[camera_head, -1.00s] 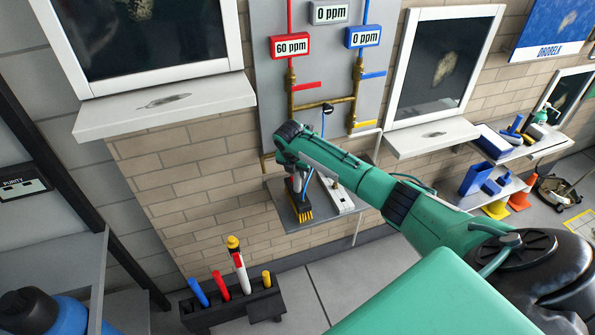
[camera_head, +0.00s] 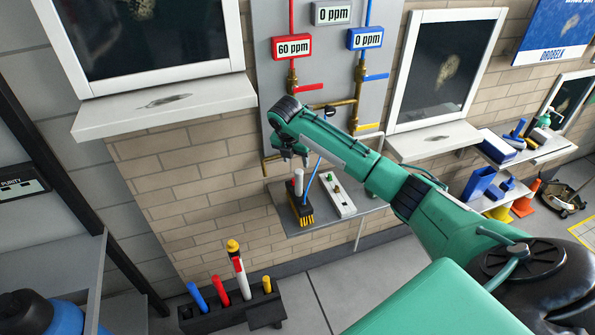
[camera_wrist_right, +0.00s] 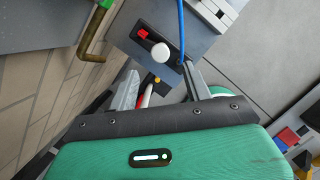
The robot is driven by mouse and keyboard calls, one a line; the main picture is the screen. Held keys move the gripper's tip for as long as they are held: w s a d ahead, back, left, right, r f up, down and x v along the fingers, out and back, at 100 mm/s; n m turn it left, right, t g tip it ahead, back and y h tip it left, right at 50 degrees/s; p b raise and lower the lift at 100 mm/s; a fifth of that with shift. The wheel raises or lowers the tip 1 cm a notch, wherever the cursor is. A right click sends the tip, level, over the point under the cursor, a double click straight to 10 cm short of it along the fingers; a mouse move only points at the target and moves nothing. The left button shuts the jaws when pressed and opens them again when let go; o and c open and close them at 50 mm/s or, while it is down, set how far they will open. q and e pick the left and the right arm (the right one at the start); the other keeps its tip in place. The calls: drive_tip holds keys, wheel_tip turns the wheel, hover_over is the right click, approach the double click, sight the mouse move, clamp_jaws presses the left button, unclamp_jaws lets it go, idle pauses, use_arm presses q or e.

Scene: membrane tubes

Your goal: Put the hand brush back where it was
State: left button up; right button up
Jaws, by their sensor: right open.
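The hand brush (camera_head: 301,209) rests on the small grey shelf (camera_head: 285,222) below the gas panel. My left gripper is not in view.
A white strip with a green button (camera_head: 339,194) lies beside the brush, and a blue hose (camera_head: 312,176) comes down between them. Brass pipes and valves (camera_head: 342,103) are close behind my arm. A black rack (camera_head: 245,313) of coloured tubes stands below.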

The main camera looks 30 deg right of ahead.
drive_tip(key=shift+v, duration=1.45)
